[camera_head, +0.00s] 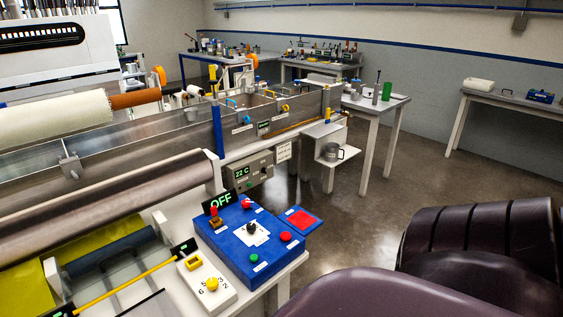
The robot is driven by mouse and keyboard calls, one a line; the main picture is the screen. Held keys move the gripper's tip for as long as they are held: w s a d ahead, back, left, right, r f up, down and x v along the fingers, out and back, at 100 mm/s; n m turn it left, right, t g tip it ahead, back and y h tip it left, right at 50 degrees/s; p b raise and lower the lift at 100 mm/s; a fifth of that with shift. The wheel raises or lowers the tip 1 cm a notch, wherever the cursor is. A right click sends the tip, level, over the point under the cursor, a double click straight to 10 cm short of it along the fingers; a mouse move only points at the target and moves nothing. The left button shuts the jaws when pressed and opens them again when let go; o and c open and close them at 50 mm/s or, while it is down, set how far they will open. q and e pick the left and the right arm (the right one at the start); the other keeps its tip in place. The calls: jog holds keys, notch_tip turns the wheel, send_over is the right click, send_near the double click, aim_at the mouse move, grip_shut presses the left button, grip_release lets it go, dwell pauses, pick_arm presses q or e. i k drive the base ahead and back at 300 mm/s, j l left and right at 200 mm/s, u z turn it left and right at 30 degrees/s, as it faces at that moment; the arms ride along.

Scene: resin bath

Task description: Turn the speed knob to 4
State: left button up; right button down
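A yellow knob (212,284) sits on a white control box (219,296) at the lower middle, with black digits printed around its front side. I can make out digits such as 6, 3 and 2, but the knob's pointing direction is too small to tell. Behind it, a blue control box (262,262) carries a black knob (252,228) on a white plate, whose markings I cannot read. A display (220,201) beside the blue box reads OFF in green. Neither of my grippers is in view.
Red buttons (285,236), a green button (254,257) and a red-handled lever (215,213) stand close to the knobs. A yellow rod (125,290) lies to the left. Dark rounded shapes fill the lower right. Open floor (350,235) lies right of the boxes.

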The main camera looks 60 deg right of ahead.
aim_at(251, 227)
jog(key=z, duration=1.55)
